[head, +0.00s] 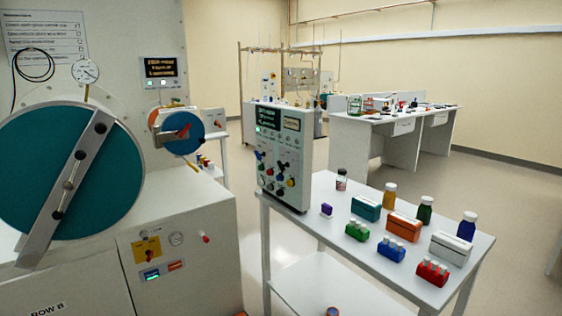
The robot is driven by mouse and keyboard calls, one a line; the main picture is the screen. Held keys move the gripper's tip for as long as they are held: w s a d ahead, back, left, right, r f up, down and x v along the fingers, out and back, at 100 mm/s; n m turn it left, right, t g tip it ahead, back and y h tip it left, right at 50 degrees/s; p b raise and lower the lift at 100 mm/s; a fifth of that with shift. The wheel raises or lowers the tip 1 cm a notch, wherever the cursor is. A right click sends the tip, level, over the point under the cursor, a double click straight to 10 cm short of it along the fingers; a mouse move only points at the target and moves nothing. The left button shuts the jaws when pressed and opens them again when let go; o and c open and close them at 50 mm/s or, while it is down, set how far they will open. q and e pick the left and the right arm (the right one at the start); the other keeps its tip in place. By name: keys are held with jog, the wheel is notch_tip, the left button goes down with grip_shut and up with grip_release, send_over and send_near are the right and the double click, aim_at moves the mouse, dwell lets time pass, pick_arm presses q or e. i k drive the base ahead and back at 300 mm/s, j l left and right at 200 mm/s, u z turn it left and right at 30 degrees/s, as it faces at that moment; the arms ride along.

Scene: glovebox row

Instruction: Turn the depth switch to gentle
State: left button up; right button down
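No switch here has a label I can read, so I cannot tell which one is the depth switch or where it points. A yellow plate with a red knob (149,255) is on the white glovebox's lower front, left of centre. Below it are a small lit display (152,275) and a red-orange rocker (176,266). Neither of my grippers is in view.
A large teal round door (100,150) with a grey bar across it is at left; a smaller round port (178,131) with a red handle is behind. The side table (300,222) holds bottles, boxes and vial racks. Clear floor (500,195) lies to the right.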

aim_at(281, 166)
jog(key=i+j, duration=0.25)
jog(key=i, duration=0.25)
jog(key=i+j, duration=0.25)
jog(key=i, duration=0.25)
